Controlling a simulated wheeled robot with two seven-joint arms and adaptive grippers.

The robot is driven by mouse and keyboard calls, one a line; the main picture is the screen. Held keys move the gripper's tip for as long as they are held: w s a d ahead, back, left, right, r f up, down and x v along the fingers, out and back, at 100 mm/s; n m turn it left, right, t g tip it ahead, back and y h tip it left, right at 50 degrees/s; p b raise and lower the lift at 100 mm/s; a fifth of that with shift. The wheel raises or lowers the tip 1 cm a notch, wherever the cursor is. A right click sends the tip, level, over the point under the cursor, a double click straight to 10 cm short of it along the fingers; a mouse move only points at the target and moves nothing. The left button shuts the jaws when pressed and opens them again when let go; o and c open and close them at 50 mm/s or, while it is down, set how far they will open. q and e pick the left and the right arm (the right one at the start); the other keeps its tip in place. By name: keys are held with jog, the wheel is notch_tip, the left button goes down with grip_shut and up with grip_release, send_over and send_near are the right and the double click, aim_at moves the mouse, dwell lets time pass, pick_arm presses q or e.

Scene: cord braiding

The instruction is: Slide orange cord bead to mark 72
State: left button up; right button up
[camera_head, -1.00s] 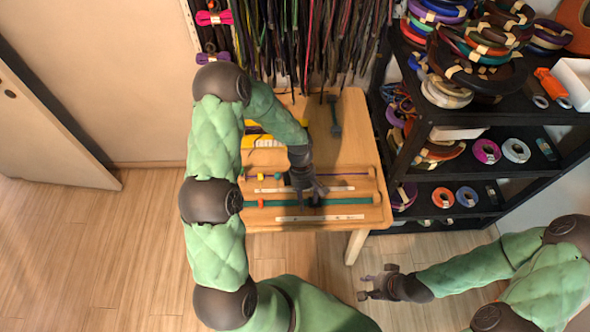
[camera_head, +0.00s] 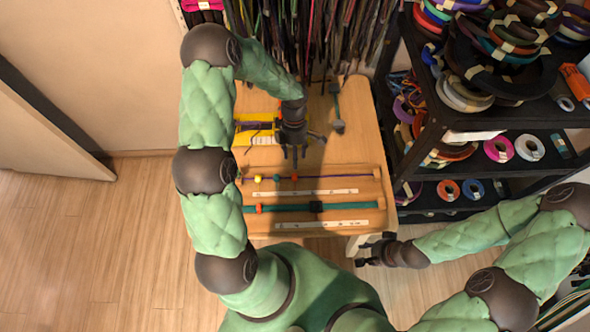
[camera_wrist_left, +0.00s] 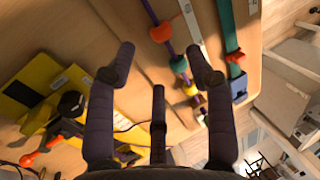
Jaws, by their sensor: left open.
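Two cords run along a wooden rack (camera_head: 372,192) on the table. The purple cord (camera_head: 335,177) carries a yellow bead (camera_head: 258,179), a green bead (camera_head: 276,178) and an orange bead (camera_head: 295,178), also in the left wrist view (camera_wrist_left: 161,32). My left gripper (camera_head: 294,155) is open and empty, behind the purple cord. My right gripper (camera_head: 372,252) is open and empty, off the table's front right.
Hanging cords (camera_head: 300,40) line the back. A black shelf (camera_head: 440,120) with coils stands close on the right.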

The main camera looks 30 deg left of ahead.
aim_at(295, 177)
pick_arm(q)
jog(key=b+x, duration=0.1)
jog(key=x, duration=0.8)
jog(key=shift+r, duration=0.1)
grip_shut()
